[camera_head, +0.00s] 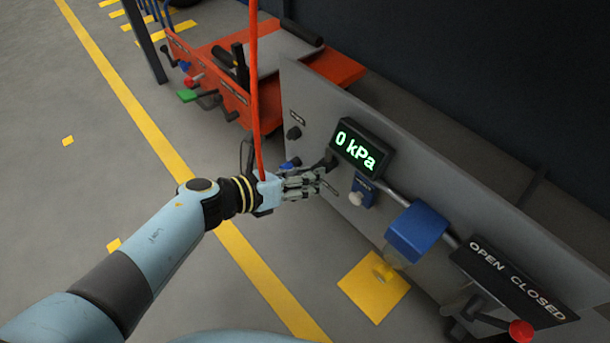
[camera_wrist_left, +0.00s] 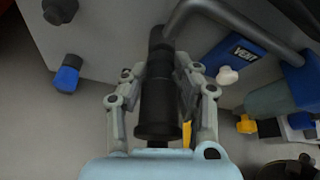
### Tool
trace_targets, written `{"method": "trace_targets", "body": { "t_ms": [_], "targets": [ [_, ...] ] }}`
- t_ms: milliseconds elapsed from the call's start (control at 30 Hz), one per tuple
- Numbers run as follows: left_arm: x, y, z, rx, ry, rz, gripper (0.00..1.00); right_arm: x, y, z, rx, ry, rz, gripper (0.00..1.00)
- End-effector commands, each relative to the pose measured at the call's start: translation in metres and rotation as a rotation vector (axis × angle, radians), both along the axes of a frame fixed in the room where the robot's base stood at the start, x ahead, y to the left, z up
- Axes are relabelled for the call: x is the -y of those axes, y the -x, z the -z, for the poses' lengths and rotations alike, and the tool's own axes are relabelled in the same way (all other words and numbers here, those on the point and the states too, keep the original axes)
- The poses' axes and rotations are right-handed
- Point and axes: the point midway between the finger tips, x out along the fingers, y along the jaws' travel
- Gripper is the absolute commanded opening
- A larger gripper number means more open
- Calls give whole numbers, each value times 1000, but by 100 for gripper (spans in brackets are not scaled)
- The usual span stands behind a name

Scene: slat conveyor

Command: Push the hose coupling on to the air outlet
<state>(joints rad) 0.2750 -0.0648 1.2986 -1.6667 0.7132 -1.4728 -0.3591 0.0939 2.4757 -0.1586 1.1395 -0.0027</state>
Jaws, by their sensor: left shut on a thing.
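My left gripper (camera_head: 318,183) is shut on a black cylindrical hose coupling (camera_wrist_left: 158,108), which lies lengthwise between its fingers in the left wrist view. The gripper also shows there (camera_wrist_left: 160,85). In the head view the fingers largely hide the coupling. The dark air outlet (camera_head: 329,160) sits on the grey panel, just beyond the fingertips. In the wrist view the outlet (camera_wrist_left: 157,38) is at the end of a bent grey pipe, in line with the coupling's far end. I cannot tell whether they touch. A red hose (camera_head: 254,80) hangs down to my left wrist. My right gripper is out of view.
A display (camera_head: 360,147) reads 0 kPa. Below it is a blue vent fitting with a white knob (camera_head: 356,198). A blue box (camera_head: 415,230) and a red-knobbed lever (camera_head: 520,330) under an OPEN CLOSED sign are at right. An orange cart (camera_head: 235,85) stands behind.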

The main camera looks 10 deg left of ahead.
Motion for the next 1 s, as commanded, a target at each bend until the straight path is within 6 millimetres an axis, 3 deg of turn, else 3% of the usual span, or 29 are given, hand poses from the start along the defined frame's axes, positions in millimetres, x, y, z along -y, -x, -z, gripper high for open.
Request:
{"method": "trace_targets", "body": {
  "t_ms": [300,333,533,833,1000],
  "targets": [
    [3,-5,-1,1,1,-1,0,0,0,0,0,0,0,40],
    [3,-5,-1,1,1,-1,30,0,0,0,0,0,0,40],
    [3,-4,-1,1,1,0,57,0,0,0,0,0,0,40],
    [2,-3,0,1,-1,0,58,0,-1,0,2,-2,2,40],
    [-13,11,-7,0,-4,0,58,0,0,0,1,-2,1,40]
  ]
}}
